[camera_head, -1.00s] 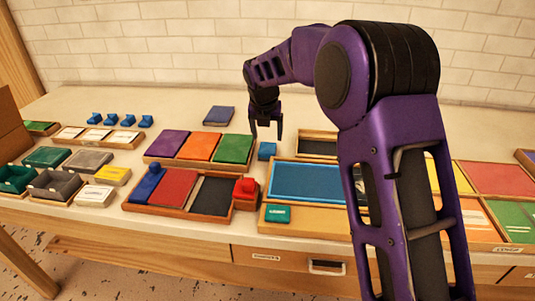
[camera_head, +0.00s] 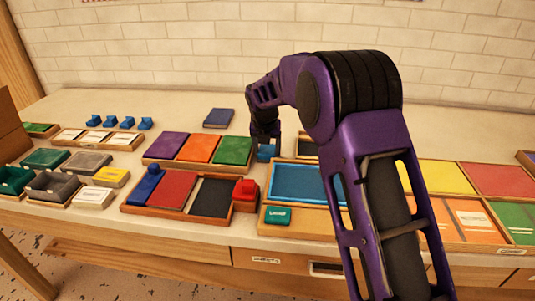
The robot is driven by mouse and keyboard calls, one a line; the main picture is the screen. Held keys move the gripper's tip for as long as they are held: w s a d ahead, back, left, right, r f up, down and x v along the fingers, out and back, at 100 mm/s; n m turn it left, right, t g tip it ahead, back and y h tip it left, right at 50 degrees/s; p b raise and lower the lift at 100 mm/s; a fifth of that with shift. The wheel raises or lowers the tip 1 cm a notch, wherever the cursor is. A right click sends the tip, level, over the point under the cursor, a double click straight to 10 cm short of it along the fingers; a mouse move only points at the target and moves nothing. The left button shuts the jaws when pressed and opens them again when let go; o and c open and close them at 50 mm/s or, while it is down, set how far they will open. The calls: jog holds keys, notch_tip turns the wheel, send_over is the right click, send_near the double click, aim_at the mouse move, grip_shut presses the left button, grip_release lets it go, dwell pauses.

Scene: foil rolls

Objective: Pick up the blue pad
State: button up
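A small blue block (camera_head: 266,152) sits on the table between the colour-pad tray and the large blue pad. My gripper (camera_head: 266,146) points down at this block, its dark fingertips close around or just beside it. Whether they touch it or are shut cannot be made out. Several blue things could be called the pad: a large light blue pad (camera_head: 305,183) lies in a wooden tray, partly behind my arm, and a flat dark blue pad (camera_head: 218,118) lies alone on the table behind.
A wooden tray holds purple (camera_head: 166,146), orange (camera_head: 199,147) and green (camera_head: 233,151) pads left of my gripper. A red stamp-like block (camera_head: 245,190) stands in front. My arm hides part of the right-hand trays. The table behind my gripper is mostly clear.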

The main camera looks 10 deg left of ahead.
aim_at(267, 150)
jog(key=c, duration=0.6)
notch_tip(267, 150, up, 10)
jog(key=shift+r+p, duration=0.1)
jog(key=shift+p, duration=0.85)
